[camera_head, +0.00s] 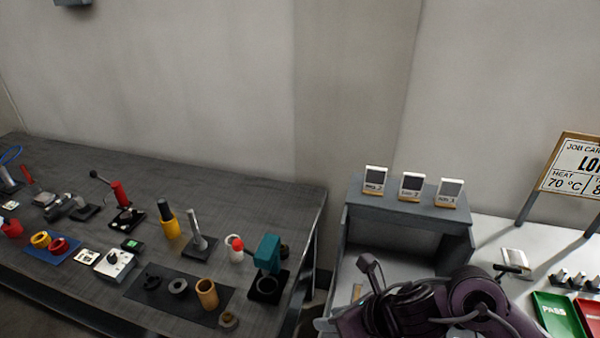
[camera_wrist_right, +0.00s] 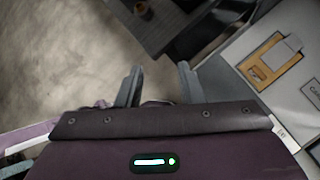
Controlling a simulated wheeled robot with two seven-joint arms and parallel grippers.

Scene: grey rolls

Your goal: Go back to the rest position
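My right arm enters at the bottom right of the head view, and its dark purple wrist hides part of the grey shelf stand. My right gripper (camera_head: 366,272) is above the front of that stand and is seen only in part. In the right wrist view the two grey fingers of this gripper (camera_wrist_right: 158,82) stand apart with nothing between them; floor shows past the gap. My left gripper is in neither view.
A dark grey table (camera_head: 70,190) on the left bears several tools and a mat (camera_head: 190,318) with rings and a tan cylinder (camera_head: 207,293). The grey shelf stand (camera_head: 400,212) bears three small cards. Green (camera_head: 556,314) and red trays lie at the right.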

